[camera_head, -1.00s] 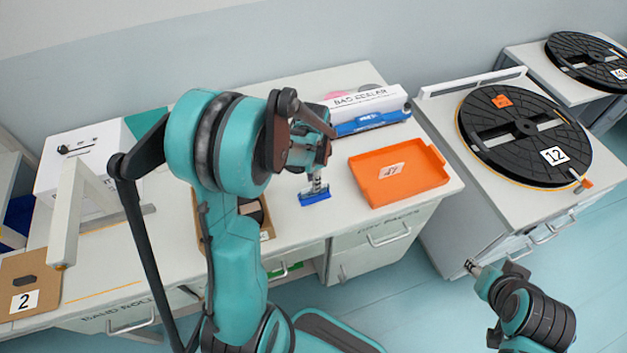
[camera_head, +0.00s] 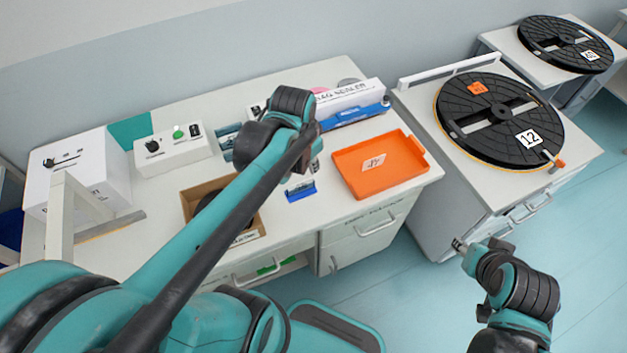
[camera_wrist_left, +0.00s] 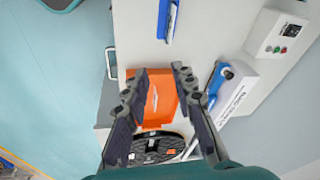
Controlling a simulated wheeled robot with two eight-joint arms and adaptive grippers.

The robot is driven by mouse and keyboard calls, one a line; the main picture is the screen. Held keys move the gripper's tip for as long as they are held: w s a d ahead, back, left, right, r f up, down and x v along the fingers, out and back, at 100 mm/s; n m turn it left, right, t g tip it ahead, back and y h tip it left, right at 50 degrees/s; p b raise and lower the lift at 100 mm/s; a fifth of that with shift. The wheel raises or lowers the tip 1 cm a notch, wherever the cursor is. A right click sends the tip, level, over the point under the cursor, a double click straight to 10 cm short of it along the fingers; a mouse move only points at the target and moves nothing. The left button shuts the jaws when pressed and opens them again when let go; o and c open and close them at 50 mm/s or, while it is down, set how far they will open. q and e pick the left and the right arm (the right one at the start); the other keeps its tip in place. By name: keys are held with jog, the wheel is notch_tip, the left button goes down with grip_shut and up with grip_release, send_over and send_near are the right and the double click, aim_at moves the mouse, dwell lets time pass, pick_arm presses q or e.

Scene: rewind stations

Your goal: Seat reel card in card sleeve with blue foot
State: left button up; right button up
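The card sleeve's blue foot (camera_head: 300,190) stands on the worktop left of the orange tray. It also shows in the left wrist view (camera_wrist_left: 168,20), with a pale strip along it. I cannot tell whether a card sits in the sleeve. A white card or label with a number (camera_head: 374,161) lies in the orange tray; I cannot tell whether it is the reel card. My left gripper (camera_wrist_left: 157,76) is open, with nothing between its fingers; in the head view it is largely hidden behind its arm. My right gripper (camera_head: 459,245) is off the worktop's right side, its fingers too small to read.
The orange tray (camera_head: 405,178) is at the worktop's right end. Behind it are the bag sealer box (camera_head: 350,95) and a blue tool. A cardboard box (camera_head: 190,208), a control box (camera_head: 172,154) and a white box (camera_head: 78,170) stand left. A black reel (camera_head: 500,105) lies on the right cabinet.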

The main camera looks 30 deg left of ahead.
pick_arm(q)
jog(key=s+d+r+n+t, duration=0.1)
jog(key=s+d+n+t, duration=0.3)
jog(key=s+d, duration=0.1)
jog(key=shift+s+r, duration=0.25)
jog(key=shift+s, duration=0.45)
jog(key=shift+f, duration=0.1)
pick_arm(e)
jog(key=shift+f, duration=0.1)
notch_tip(320, 180, down, 4)
jog(key=b, duration=0.4)
jog(key=shift+f, duration=0.1)
jog(key=shift+r, duration=0.25)
jog(key=shift+c, duration=0.7)
pick_arm(q)
notch_tip(320, 180, down, 4)
jog(key=shift+a+r, duration=0.1)
pick_arm(e)
jog(key=shift+a, duration=0.2)
